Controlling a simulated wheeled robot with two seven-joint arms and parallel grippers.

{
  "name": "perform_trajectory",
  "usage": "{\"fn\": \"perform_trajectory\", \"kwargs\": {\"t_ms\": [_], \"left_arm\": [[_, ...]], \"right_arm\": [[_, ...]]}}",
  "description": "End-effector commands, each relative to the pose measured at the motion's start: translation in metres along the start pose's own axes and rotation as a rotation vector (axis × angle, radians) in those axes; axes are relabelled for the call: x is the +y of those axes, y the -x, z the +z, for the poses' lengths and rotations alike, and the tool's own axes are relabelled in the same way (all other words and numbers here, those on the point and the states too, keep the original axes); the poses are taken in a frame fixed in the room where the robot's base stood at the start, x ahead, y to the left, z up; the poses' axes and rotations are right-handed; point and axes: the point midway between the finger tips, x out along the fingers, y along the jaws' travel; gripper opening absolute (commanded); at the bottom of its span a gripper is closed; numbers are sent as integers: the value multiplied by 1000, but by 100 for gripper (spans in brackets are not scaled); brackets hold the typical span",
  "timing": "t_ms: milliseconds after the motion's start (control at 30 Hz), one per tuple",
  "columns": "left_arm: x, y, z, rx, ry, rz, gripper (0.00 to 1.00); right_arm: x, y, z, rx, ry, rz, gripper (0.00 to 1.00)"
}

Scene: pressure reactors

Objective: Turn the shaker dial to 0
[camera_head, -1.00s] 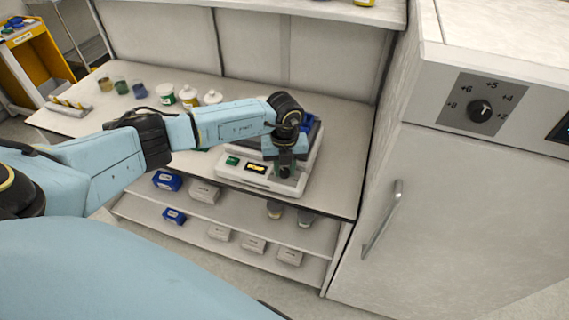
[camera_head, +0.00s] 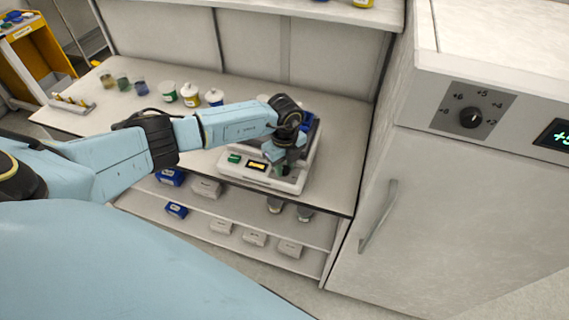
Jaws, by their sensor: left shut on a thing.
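The shaker (camera_head: 228,171) is a white device with a dark top, standing on the bench near its front right. Its front panel has a green switch (camera_head: 234,158) and a small yellow-lit display (camera_head: 257,166). My left gripper (camera_head: 284,169) points down at the right end of this panel. It is shut on the shaker dial, which is mostly hidden by the fingers; its setting cannot be read. The display's digits are too small to read. My right gripper is not in view.
A white cabinet with a black knob (camera_head: 470,118) and a handle (camera_head: 378,216) stands to the right. Several jars and bottles (camera_head: 190,95) stand at the bench's back left. Blue and white boxes (camera_head: 205,187) sit on shelves below.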

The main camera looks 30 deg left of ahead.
Motion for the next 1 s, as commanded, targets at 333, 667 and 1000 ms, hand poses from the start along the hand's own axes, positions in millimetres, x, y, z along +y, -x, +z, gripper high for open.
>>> {"fn": "perform_trajectory", "kwargs": {"t_ms": [333, 667, 1000], "left_arm": [[-1, 1, 1, -1, 8, -3, 4], [-1, 1, 0, 0, 6, -3, 49], [-1, 0, 0, 1, 2, -5, 49]], "right_arm": [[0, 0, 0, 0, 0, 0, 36], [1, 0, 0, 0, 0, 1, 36], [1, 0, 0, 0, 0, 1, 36]]}}
